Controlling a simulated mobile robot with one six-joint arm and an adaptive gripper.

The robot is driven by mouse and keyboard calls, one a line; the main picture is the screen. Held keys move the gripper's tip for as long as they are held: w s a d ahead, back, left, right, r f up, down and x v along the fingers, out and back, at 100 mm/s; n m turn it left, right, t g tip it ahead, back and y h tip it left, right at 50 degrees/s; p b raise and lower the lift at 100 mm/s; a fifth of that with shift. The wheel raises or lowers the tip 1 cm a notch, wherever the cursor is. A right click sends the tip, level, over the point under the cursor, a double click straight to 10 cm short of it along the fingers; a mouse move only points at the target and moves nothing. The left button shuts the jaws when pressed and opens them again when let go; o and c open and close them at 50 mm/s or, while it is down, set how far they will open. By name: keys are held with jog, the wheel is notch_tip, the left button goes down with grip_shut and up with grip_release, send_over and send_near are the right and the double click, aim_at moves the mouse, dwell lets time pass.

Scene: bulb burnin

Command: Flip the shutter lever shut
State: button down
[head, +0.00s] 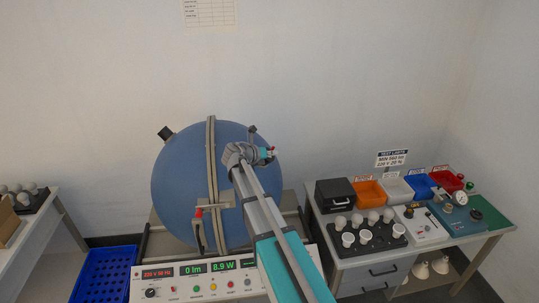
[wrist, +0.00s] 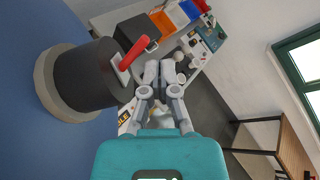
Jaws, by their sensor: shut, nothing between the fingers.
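The red shutter lever (wrist: 134,53) stands out at a slant from a pale slotted plate on the black cylindrical port (wrist: 86,76) of the blue sphere (head: 175,185). My gripper (wrist: 159,75) is shut and empty. In the wrist view its fingertips are just right of the lever and below its free end; a gap shows between them. In the head view my gripper (head: 265,154) is at the sphere's upper right, with a small red tip (head: 272,149) beside it that looks like the lever. My wrist hides most of the port there.
A red-handled latch (head: 198,212) sits on the sphere's front seam. The control panel (head: 190,281) below reads 0 lm and 8.9 W. The right bench holds a bulb tray (head: 366,240), a black box (head: 335,194) and coloured bins. A blue crate (head: 104,275) stands at lower left.

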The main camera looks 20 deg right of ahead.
jog(key=shift+r, duration=0.1)
jog(key=shift+r+p, duration=0.7)
jog(key=shift+p, duration=0.15)
jog(key=shift+s, duration=0.1)
jog(key=s+a+r+p, duration=0.4)
jog(key=s+a, duration=0.3)
jog(key=shift+s+a+r, duration=0.15)
jog(key=shift+s+r, duration=0.1)
jog(key=shift+s, duration=0.15)
dwell(0.8)
